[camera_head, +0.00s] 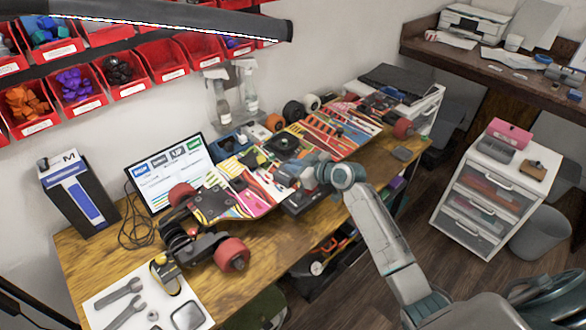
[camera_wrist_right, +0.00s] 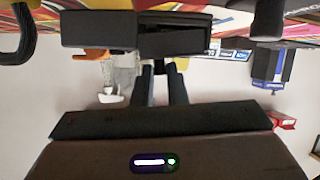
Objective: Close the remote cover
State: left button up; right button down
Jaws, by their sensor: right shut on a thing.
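The remote (camera_wrist_right: 98,29) is a dark box at the top of the right wrist view, with a darker recess (camera_wrist_right: 175,38) in its right part. In the head view it is a dark block (camera_head: 303,200) at the bench's front edge, partly hidden by my gripper. My right gripper (camera_wrist_right: 164,72) has its two dark fingers close together at the edge of the recess, shut on a small dark part that looks like the remote cover. The fingers hide most of that part, so its angle cannot be told. My left gripper is not in view.
A colourful skateboard deck (camera_head: 245,205) with red wheels (camera_head: 231,254) lies along the wooden bench (camera_head: 95,262). A tablet screen (camera_head: 169,172) stands behind it. A white sheet (camera_head: 105,317) with wrenches lies front left. Red bins (camera_head: 160,62) hang above. A drawer unit (camera_head: 490,190) stands right.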

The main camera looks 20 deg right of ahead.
jog(key=shift+w+d+f+m+y+b, duration=0.15)
jog(key=shift+f+m+y+b, duration=0.15)
jog(key=shift+f+m+b, duration=0.15)
jog(key=shift+r, duration=0.1)
jog(key=c, duration=1.5)
grip_release()
jog(key=shift+o, duration=0.2)
jog(key=shift+s+d+r, duration=0.1)
jog(key=shift+s+d, duration=0.2)
jog(key=shift+s, duration=0.15)
jog(key=b+v, duration=0.2)
jog(key=v, duration=0.6)
jog(key=shift+d+r+b, duration=0.1)
jog(key=shift+r+b, duration=0.05)
jog(key=shift+b, duration=0.15)
jog(key=shift+v, duration=0.8)
